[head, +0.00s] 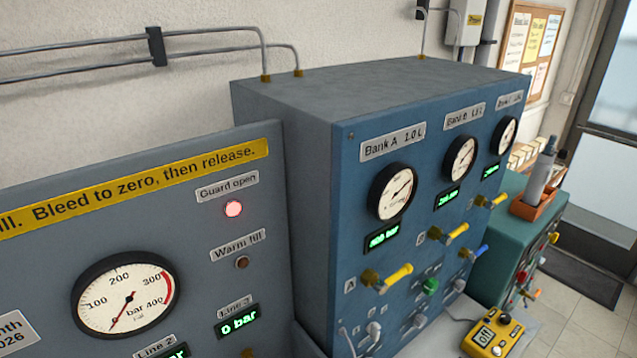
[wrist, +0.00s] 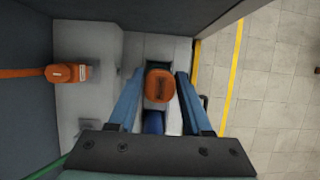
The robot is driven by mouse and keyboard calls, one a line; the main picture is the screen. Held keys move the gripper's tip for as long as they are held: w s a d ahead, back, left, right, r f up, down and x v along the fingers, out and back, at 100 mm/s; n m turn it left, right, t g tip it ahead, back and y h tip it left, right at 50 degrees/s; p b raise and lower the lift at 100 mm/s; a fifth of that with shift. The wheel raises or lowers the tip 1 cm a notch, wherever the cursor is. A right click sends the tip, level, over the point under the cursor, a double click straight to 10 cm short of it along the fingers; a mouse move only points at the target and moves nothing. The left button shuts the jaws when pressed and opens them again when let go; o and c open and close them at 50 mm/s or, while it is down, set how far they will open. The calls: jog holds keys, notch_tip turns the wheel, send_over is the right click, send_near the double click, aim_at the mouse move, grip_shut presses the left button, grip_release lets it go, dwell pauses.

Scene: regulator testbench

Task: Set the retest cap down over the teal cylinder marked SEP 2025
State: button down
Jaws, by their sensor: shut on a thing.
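My gripper (wrist: 159,78) shows in the wrist view with its two blue fingers on either side of an orange round-topped piece (wrist: 159,86), and is shut on it. This looks like the retest cap; no lettering on it can be read. A dark blue object (wrist: 154,122) shows just below the cap between the fingers, partly hidden; I cannot tell what it is. No teal cylinder marked SEP 2025 can be made out in either view. My gripper is not in the head view.
In the wrist view, an orange fitting (wrist: 68,73) with a hose lies left on a grey surface, between dark walls. Tiled floor (wrist: 275,90) with a yellow line is at right. The head view shows a gauge cabinet (head: 300,130), a yellow meter (head: 492,335) and an orange tray (head: 532,207).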

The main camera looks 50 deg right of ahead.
jog(key=shift+f+b, duration=0.85)
jog(key=shift+f, duration=0.95)
dwell(0.4)
jog(key=shift+c, duration=1.3)
grip_release()
jog(key=b+v, duration=0.1)
jog(key=v, duration=1.2)
jog(key=shift+b, duration=0.4)
jog(key=shift+w+a, duration=0.1)
